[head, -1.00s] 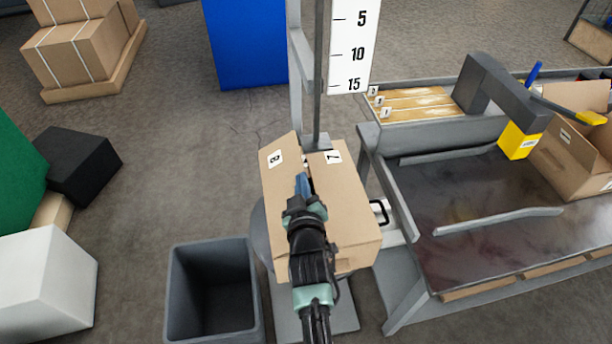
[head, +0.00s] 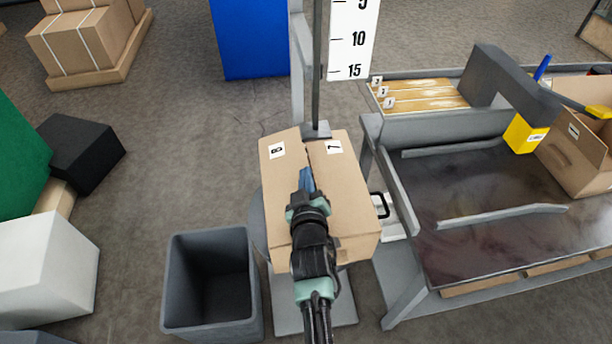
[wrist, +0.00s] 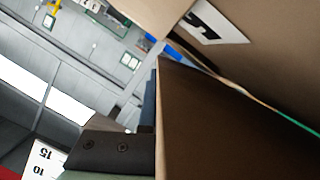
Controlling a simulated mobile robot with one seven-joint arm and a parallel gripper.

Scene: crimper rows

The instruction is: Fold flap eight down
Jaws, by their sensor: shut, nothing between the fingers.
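The cardboard box (head: 358,240) stands upright in front of the post. Flap eight (head: 283,174), labelled 8, covers the left half of its top; its inner edge looks slightly raised. Flap seven (head: 337,170), labelled 7, lies across the right half and also shows in the wrist view (wrist: 270,50). My gripper (head: 306,178) is shut and empty, with its blue fingers over the seam, close to flap eight's inner edge. In the wrist view, a dark brown panel, probably flap eight (wrist: 225,130), fills the lower right. Contact is unclear, and my arm hides the near part of the seam.
A grey open bin (head: 170,290) stands left of the box. A grey workbench (head: 480,215) with rails is on the right, with another open box (head: 575,165). A scale board (head: 352,45) rises behind.

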